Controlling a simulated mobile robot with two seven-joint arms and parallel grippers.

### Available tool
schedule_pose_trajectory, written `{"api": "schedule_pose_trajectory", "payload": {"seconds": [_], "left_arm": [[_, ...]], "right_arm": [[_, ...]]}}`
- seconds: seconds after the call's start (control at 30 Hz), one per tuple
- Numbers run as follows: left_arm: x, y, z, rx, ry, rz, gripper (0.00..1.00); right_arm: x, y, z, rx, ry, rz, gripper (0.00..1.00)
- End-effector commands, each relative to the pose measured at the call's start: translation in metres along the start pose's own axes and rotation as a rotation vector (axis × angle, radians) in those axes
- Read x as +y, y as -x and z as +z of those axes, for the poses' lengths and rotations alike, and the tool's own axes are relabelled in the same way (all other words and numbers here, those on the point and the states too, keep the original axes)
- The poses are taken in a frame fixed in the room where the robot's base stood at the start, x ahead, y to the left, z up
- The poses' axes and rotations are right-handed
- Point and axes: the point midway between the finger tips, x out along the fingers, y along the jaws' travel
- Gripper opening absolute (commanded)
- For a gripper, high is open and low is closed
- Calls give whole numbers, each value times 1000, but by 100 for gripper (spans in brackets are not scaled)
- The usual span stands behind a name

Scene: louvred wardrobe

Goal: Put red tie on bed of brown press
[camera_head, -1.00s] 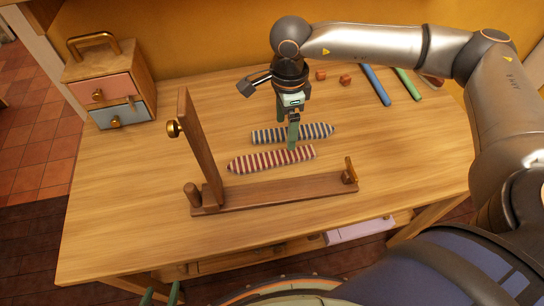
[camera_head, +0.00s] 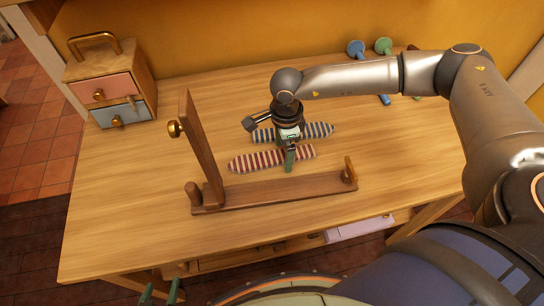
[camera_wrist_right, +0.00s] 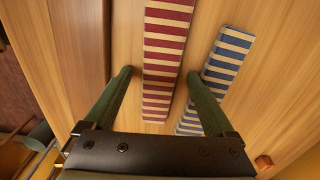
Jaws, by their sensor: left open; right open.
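The red-striped tie (camera_head: 258,161) lies flat on the table, just behind the brown press. The press has a long wooden bed (camera_head: 285,190) with nothing on it, and its lid board (camera_head: 202,150) stands raised at the left end. My right gripper (camera_head: 289,162) is open and low over the right part of the red tie. In the right wrist view its fingers straddle the red tie (camera_wrist_right: 168,50), one on each side, with gaps. My left gripper (camera_head: 160,292) is open and empty at the bottom edge, away from the table top.
A blue-striped tie (camera_head: 318,131) lies just behind the red one, close to one right finger. A small drawer box (camera_head: 108,85) stands at the back left. Blue (camera_head: 356,48) and green (camera_head: 383,45) round-headed tools lie at the back right.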

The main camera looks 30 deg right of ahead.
Motion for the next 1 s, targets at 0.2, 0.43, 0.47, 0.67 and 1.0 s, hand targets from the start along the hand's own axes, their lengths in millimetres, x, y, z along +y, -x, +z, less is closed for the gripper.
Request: {"api": "schedule_pose_trajectory", "payload": {"seconds": [0.2,0.43,0.47,0.67,1.0], "left_arm": [[0,0,1,-3,1,-1,68],[-1,0,2,-4,1,-1,68],[-1,0,2,-5,1,-2,68],[-1,0,2,-6,1,-2,68],[-1,0,3,-7,1,-2,68]], "right_arm": [[0,0,0,0,0,0,67],[0,1,0,0,0,0,41],[0,1,0,0,0,0,37],[0,1,0,0,0,0,15],[0,1,0,-1,0,0,0]]}}
